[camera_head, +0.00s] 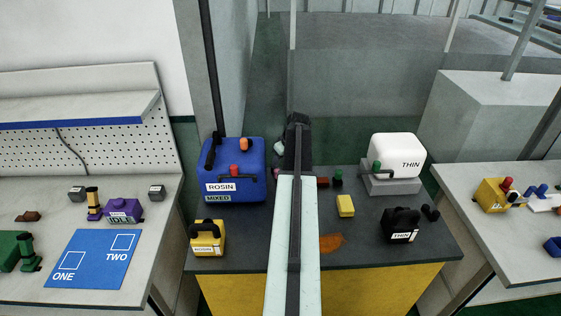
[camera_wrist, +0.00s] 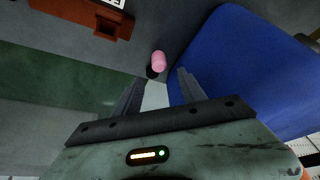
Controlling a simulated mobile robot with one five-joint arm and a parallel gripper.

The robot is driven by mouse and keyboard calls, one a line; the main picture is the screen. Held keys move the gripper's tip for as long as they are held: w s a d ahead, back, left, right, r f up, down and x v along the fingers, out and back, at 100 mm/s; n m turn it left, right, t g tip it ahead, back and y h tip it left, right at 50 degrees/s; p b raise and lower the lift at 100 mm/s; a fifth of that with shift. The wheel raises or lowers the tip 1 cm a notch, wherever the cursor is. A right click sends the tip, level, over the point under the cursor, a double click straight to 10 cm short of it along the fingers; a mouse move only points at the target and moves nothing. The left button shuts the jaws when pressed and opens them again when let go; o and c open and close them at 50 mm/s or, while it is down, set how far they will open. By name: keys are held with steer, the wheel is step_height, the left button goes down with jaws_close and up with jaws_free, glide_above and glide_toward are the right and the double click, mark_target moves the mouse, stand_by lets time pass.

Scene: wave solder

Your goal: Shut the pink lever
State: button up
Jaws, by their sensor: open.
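The pink lever (camera_wrist: 159,61) shows in the wrist view as a short rounded pink grip with a dark part at its lower left. It sits beside the blue tank, just beyond my fingertips and roughly in line with the gap between them. My gripper (camera_wrist: 161,77) is open, with nothing held between its fingers. I cannot tell whether the fingers touch the lever. In the head view my arm reaches up the middle, and I cannot make out the pink lever there clearly.
The blue tank (camera_head: 235,170) labelled ROSIN stands left of my arm; its wall (camera_wrist: 245,70) is close on the right in the wrist view. A brown-red block (camera_wrist: 85,14) is at upper left. A white tank (camera_head: 398,153) and black container (camera_head: 401,224) stand right.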

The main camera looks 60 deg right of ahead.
mark_target(277, 169)
steer(key=w+f+n+b, duration=0.1)
steer(key=f+n+b, duration=0.1)
steer(key=w+f+n+y+b, duration=0.1)
steer(key=f+n+b, duration=0.1)
steer(key=f+b, duration=0.1)
steer(key=d+f+n+y+b, duration=0.1)
steer(key=f+b, duration=0.1)
steer(key=shift+w+f+n+b, duration=0.3)
steer(key=shift+w+n, duration=0.1)
steer(key=shift+r, duration=0.15)
steer(key=shift+c, duration=0.3)
